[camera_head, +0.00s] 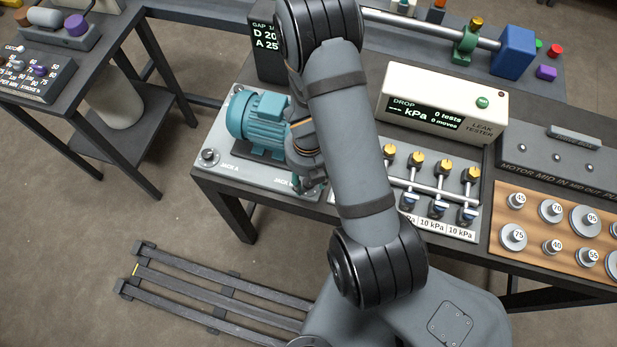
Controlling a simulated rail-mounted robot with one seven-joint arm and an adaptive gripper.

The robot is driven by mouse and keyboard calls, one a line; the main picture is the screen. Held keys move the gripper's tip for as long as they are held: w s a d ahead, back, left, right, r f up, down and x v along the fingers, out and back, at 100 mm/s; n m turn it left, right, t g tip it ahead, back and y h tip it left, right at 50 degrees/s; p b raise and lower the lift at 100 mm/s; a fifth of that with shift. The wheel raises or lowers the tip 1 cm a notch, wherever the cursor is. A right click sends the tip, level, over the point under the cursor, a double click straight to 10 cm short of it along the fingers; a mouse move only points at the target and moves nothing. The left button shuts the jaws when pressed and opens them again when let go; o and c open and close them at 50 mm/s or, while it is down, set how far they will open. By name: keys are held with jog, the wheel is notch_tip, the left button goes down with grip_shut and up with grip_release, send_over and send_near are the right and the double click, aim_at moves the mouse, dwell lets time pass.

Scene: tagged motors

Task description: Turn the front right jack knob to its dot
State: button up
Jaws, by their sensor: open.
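A teal motor (259,120) sits on a dark base on a light grey plate (228,172) at the left end of the workbench. A second jack label shows at the plate's front right. The front right jack knob is hidden behind my gripper (313,188), so I cannot see its dot. My gripper points down over that front right corner, partly covered by my own arm. Its jaws are open, and contact with the knob cannot be told.
A dark display (268,52) stands behind the motor, partly covered by my arm. Right of my arm are brass-topped valves (443,167), a cream leak tester (440,105) and a wooden board (532,262) with numbered weights. A side table (60,95) stands at the left.

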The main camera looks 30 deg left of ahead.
jog(key=shift+c, duration=0.8)
grip_shut()
jog(key=shift+m, duration=0.3)
jog(key=m+b, duration=0.1)
jog(key=m, duration=0.3)
jog(key=shift+m+b, duration=0.3)
jog(key=m, duration=0.6)
jog(key=shift+m, duration=0.4)
jog(key=shift+o, duration=0.8)
grip_release()
